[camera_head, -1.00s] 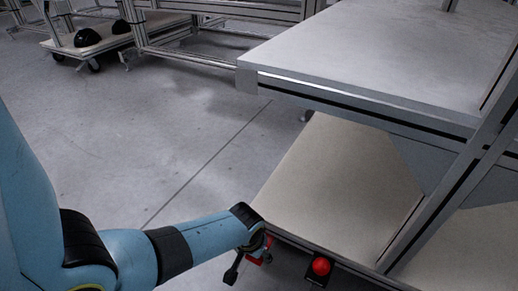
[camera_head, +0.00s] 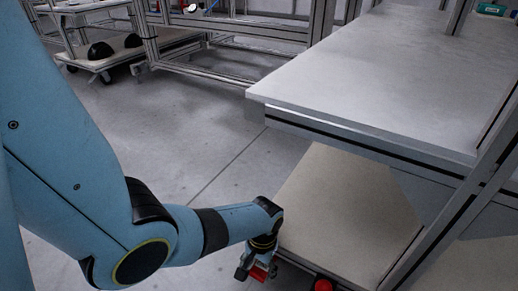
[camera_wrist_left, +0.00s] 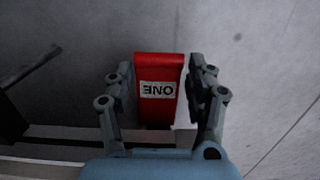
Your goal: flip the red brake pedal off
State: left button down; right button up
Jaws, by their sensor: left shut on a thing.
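The red brake pedal (camera_wrist_left: 159,68) shows in the left wrist view as a flat red tab with a white label reading "ONE" upside down. It also shows as a small red patch in the head view (camera_head: 259,273), low by the lower shelf's left edge. My left gripper (camera_wrist_left: 162,80) has one finger on each side of the pedal and is shut on it. In the head view, the left gripper (camera_head: 257,268) points down and partly hides the pedal. My right gripper is not in view.
A red button (camera_head: 322,285) sits right of the pedal, cut by the bottom edge. A cart with black helmet shells (camera_head: 101,50) stands far left. Open floor lies left of the shelf.

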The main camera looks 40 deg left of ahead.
pick_arm(q)
jog(key=shift+d+r+g, duration=0.15)
jog(key=shift+d+g, duration=0.2)
jog(key=shift+g, duration=0.05)
jog(key=c, duration=0.7)
grip_release()
jog(key=shift+o, duration=1.3)
jog(key=shift+a, duration=0.1)
jog(key=shift+a, duration=0.1)
notch_tip(320, 180, up, 12)
jog(key=w, duration=0.1)
jog(key=shift+w+a, duration=0.15)
jog(key=shift+w, duration=0.25)
